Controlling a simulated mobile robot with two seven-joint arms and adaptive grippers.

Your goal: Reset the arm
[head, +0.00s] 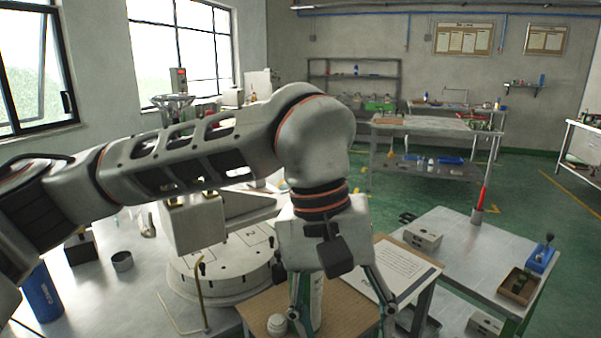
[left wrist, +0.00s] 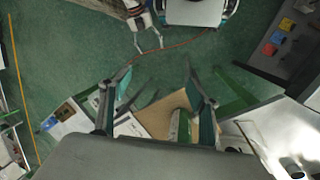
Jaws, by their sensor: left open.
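My left arm comes in from the left in the head view and bends down to my left gripper (head: 340,318). Its fingers are apart, pointing down over a brown board. A white and green bottle-like object (head: 313,298) stands on the board, partly hidden behind the gripper. In the left wrist view the open fingers of my left gripper (left wrist: 155,100) show with that object (left wrist: 180,126) between or beyond them; contact cannot be told. What looks like my right gripper (left wrist: 148,44) hangs small at the top of the left wrist view, too small to read its jaws.
A printed sheet (head: 400,268) lies by the board. The right table (head: 480,250) holds a grey box (head: 423,237) and a tray (head: 518,287).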

